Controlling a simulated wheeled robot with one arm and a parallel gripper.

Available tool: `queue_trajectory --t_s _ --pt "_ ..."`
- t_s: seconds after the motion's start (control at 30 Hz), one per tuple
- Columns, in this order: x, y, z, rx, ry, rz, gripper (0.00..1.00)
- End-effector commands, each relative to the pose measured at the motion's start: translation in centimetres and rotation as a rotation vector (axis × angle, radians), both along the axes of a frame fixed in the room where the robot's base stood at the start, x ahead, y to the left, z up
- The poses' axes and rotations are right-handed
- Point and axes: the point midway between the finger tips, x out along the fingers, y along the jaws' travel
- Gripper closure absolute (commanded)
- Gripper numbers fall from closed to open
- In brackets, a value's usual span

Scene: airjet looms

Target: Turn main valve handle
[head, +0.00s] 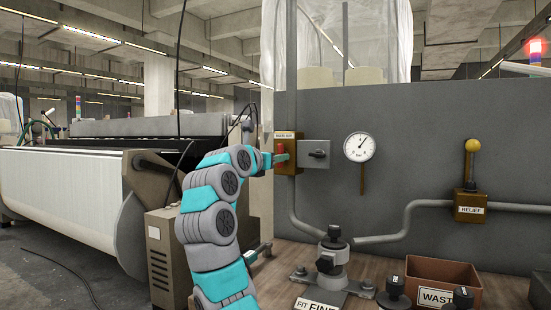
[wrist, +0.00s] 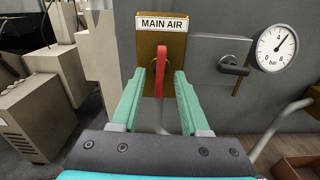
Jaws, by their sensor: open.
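The main valve is a brass-coloured block (wrist: 148,52) under a white "MAIN AIR" label, mounted on the grey panel. Its red handle (wrist: 161,68) points down in the wrist view. My gripper (wrist: 158,82) is open, with one teal finger on each side of the handle's lower part. Gaps show between the handle and both fingers. In the head view the valve block (head: 296,158) is at the picture's middle, with my gripper (head: 279,159) at its front. The handle there is mostly hidden by my gripper.
A grey box with a dark knob (head: 318,154) sits just right of the valve. A pressure gauge (head: 359,147) and a yellow-knobbed relief valve (head: 471,180) are further right. Below, a bench carries a fitting (head: 333,262) and a brown waste bin (head: 445,272). A loom (head: 70,195) stands left.

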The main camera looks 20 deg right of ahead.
Motion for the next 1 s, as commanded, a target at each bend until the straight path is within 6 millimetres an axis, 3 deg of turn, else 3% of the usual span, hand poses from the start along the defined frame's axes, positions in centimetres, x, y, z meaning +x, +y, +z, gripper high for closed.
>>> queue_trajectory --t_s 0.63,1.0 --pt "-3.3 4.4 0.0 -0.001 -0.003 0.002 0.55" --pt "-3.6 4.7 0.0 0.000 -0.001 0.001 0.55"
